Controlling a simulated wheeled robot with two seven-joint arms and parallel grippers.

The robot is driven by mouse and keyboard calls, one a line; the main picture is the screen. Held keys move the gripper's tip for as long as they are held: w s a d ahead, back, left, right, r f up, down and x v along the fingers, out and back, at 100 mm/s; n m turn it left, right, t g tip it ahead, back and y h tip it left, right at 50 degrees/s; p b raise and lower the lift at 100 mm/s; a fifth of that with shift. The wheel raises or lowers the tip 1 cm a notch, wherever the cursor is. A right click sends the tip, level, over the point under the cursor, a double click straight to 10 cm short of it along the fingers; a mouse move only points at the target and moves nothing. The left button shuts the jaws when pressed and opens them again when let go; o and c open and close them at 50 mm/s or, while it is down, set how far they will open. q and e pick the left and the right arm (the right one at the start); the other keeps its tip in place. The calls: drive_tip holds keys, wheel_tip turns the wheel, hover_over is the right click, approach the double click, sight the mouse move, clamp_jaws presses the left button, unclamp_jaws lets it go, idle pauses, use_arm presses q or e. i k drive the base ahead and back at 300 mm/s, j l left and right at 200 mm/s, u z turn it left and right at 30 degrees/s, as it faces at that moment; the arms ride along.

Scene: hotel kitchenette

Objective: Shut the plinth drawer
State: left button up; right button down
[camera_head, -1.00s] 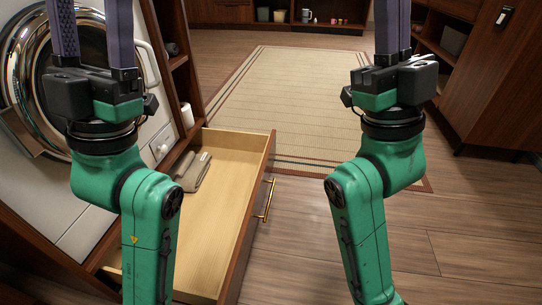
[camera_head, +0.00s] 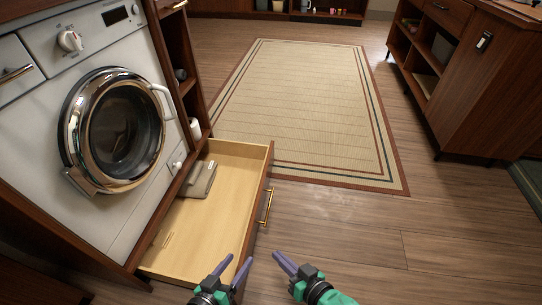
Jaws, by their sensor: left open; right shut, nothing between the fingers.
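The plinth drawer (camera_head: 222,231) stands pulled out below the washing machine. Its dark front (camera_head: 255,215) faces right and carries a brass bar handle (camera_head: 265,207). A folded grey-brown cloth (camera_head: 200,180) lies inside near the back. My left gripper (camera_head: 234,266) is open, its fingers spread, at the bottom of the view over the near end of the drawer. My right gripper (camera_head: 279,256) is shut and empty, just right of the drawer front and below the handle in the picture. I cannot tell whether either touches the drawer.
A white washing machine (camera_head: 45,115) with a round door (camera_head: 113,130) stands above the drawer. A striped rug (camera_head: 305,105) lies beyond on the wooden floor. A brown cabinet (camera_head: 475,95) stands at the right. The floor (camera_head: 370,235) right of the drawer is clear.

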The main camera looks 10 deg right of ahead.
sight(219, 225)
drive_tip(key=i+l+u, duration=0.15)
drive_tip(key=u, duration=0.15)
drive_tip(key=l+u, duration=0.3)
drive_tip(key=i+l+u, duration=0.1)
drive_tip(key=l+u, duration=0.2)
drive_tip(key=l, duration=0.15)
drive_tip(key=l+u, duration=0.1)
drive_tip(key=l, duration=0.3)
drive_tip(key=i+l+u, duration=0.1)
drive_tip(key=l, duration=0.3)
